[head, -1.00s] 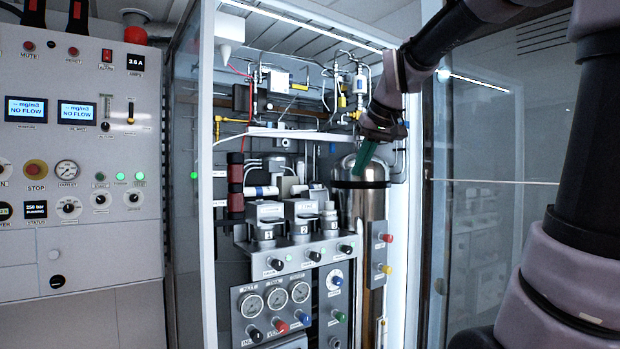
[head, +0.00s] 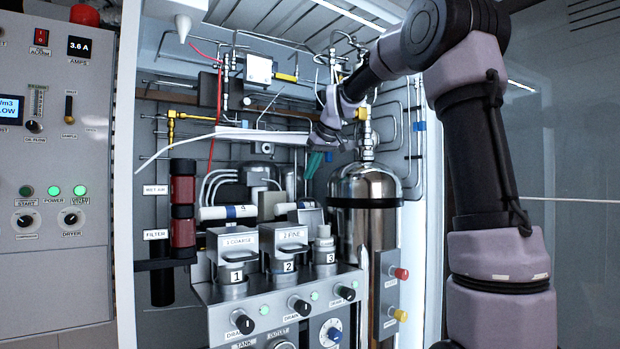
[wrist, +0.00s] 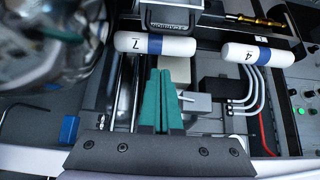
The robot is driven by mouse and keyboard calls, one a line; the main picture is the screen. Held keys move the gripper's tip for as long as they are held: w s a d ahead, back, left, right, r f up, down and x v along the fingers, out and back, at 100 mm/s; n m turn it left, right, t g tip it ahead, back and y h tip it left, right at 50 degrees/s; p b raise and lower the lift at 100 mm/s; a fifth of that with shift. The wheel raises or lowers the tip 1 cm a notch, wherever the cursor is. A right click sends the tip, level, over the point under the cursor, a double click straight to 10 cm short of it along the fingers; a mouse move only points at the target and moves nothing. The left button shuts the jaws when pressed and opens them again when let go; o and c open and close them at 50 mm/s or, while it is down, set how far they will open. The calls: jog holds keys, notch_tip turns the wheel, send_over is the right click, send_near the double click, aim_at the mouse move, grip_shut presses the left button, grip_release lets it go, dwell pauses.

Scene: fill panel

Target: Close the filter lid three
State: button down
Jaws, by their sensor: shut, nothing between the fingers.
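Filter housing three (head: 325,268) is the right one in a row on the grey panel. A pale stepped piece (head: 324,238) stands up in its top, with no lid over it. A grey plate (head: 311,217) stands tilted up just behind it and looks like its open lid. In the wrist view the shut fingertips (wrist: 163,78) point toward a beige block (wrist: 174,69) that I cannot identify surely.
A steel tank (head: 365,190) stands close right of my gripper. White cylinders with blue bands, one (head: 228,212) at left, lie behind the lids; one marked 7 (wrist: 155,45) is just beyond my fingertips.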

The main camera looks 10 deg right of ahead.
jog(key=x, duration=0.7)
jog(key=shift+w+f, duration=0.1)
jog(key=shift+f, duration=0.2)
jog(key=shift+w+f, duration=0.1)
jog(key=shift+f, duration=0.2)
jog(key=s, duration=0.1)
jog(key=s+d, duration=0.1)
jog(key=shift+s+r, duration=0.2)
jog(key=shift+s, duration=0.2)
jog(key=shift+s+f, duration=0.1)
jog(key=shift+f, duration=0.05)
jog(key=shift+s+d, duration=0.15)
jog(key=shift+s, duration=0.1)
jog(key=shift+s, duration=0.1)
